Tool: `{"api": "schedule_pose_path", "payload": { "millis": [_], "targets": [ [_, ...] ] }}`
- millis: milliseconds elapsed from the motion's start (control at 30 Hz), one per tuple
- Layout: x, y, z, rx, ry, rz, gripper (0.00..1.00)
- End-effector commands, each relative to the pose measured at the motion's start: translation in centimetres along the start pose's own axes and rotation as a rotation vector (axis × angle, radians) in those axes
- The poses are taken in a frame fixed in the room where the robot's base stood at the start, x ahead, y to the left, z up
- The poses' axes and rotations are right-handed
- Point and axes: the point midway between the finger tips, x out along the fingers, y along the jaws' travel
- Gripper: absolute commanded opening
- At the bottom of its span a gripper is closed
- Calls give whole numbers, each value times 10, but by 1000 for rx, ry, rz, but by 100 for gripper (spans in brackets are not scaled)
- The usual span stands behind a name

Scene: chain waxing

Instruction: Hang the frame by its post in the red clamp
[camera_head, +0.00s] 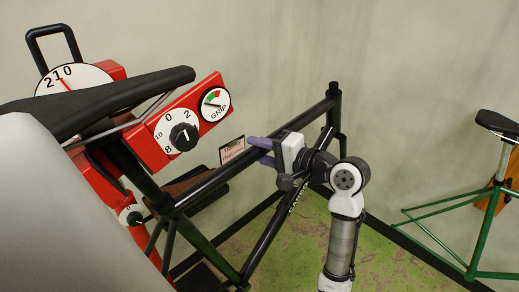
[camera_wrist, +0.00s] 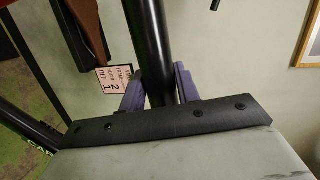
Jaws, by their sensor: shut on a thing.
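The black bike frame (camera_head: 300,118) with a black saddle (camera_head: 150,85) fills the middle of the head view. The red clamp (camera_head: 155,150) is at the left, beside the saddle and its post, with a numbered dial and a GRIP gauge. My gripper (camera_head: 256,150) has purple fingers shut around the frame's top tube. In the wrist view the black tube (camera_wrist: 155,40) passes between my gripper's fingers (camera_wrist: 158,84). The saddle and frame tubes overlap the clamp in the head view, so I cannot tell whether the post sits in its jaws.
A round scale dial (camera_head: 72,78) and a black handle (camera_head: 52,45) stand behind the saddle. A small printed card (camera_head: 232,150) hangs near the top tube. A green frame (camera_head: 475,220) stands at the right. Open green floor (camera_head: 395,245) lies between.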

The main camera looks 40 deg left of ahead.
Motion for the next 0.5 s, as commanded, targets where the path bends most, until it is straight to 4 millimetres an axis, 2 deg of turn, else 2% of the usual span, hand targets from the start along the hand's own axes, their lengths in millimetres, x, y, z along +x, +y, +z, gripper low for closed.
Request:
{"api": "schedule_pose_path", "payload": {
  "millis": [33, 167, 200, 400, 500],
  "targets": [
    [-2, 8, -7, 12, 15, 14, 0],
    [-2, 8, -7, 12, 16, 14, 0],
    [-2, 8, -7, 12, 16, 14, 33],
    [-1, 7, -6, 12, 13, 13, 57],
    [0, 6, -5, 12, 10, 13, 57]
  ]
}}
